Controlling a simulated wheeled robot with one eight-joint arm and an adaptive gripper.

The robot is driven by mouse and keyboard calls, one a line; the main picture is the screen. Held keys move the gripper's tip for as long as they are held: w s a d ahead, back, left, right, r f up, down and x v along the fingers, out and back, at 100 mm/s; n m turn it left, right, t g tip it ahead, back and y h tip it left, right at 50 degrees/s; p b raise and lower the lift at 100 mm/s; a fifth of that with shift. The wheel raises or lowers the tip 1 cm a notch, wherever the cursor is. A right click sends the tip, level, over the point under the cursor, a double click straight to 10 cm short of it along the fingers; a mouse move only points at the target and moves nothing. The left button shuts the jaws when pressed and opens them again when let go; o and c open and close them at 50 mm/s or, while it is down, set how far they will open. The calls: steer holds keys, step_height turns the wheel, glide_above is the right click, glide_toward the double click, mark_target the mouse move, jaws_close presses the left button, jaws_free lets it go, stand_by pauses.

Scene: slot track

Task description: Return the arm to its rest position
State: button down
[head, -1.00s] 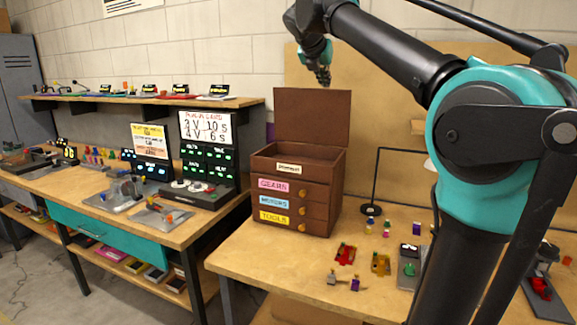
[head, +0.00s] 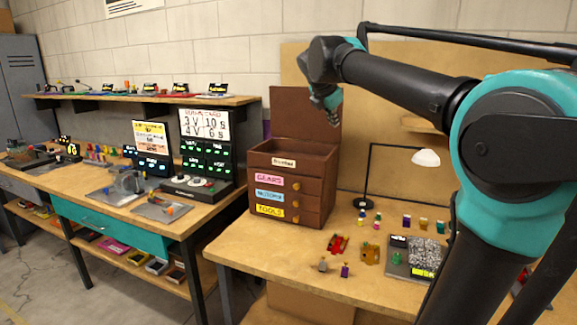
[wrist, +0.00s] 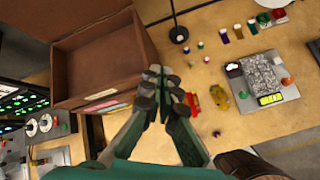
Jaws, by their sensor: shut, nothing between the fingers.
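My gripper (head: 333,117) is in the air in front of and above the open top of the brown drawer cabinet (head: 262,218) in the head view. It points downward and is apart from the cabinet. In the wrist view my gripper (wrist: 163,85) has its fingers together with nothing between them, over the table front beside the cabinet (wrist: 85,65). My arm reaches in from the right of the head view.
The cabinet's lid (head: 300,115) stands open. A control panel (head: 197,188) stands on the left bench.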

steer(key=s+d+f+m+g, duration=0.1)
steer(key=s+d+f+m, duration=0.2)
steer(key=f, duration=0.5)
steer(key=s+f+m+y, duration=0.1)
steer(key=s+f+m, duration=0.35)
steer(key=f, duration=0.25)
steer(key=s+d+f+m+g, duration=0.15)
steer(key=f+m, duration=0.25)
steer(key=f, duration=0.4)
steer(key=s+f+m+y, duration=0.1)
steer(key=s+f+m, duration=0.3)
steer(key=s+f, duration=0.3)
steer(key=s+f+m+g+y, duration=0.1)
steer(key=s+f+m, duration=0.4)
steer(key=s+f, duration=0.2)
steer(key=s+f+m, duration=0.4)
steer(key=s+f, duration=0.3)
steer(key=shift+d+f+m+g+y, duration=0.25)
steer(key=shift+f+g+y, duration=0.1)
steer(key=shift+f+y, duration=0.05)
